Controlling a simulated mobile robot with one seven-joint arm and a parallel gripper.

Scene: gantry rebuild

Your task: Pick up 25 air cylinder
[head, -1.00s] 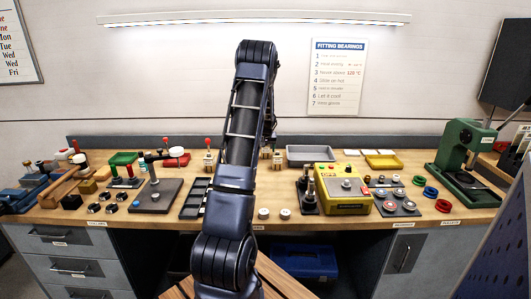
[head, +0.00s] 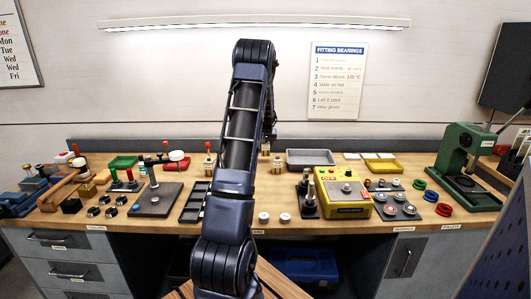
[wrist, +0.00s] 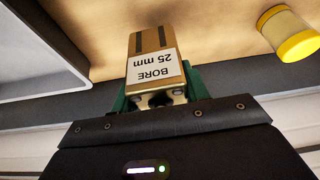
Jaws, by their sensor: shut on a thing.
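The 25 air cylinder (wrist: 150,42) shows in the wrist view as a tan, block-shaped body with dark grooves and a white label reading "BORE 25 mm". My gripper (wrist: 158,88) is shut on it, with green finger parts on both sides of its near end. Whether the cylinder touches the bench or is clear of it, I cannot tell. In the head view my own arm hides the gripper and most of the space around it.
In the wrist view a grey tray (wrist: 45,60) lies left of the cylinder and a yellow-ended round part (wrist: 292,38) lies right. In the head view the wooden bench (head: 150,222) holds a yellow device (head: 345,192), a green press (head: 455,165) and several small parts.

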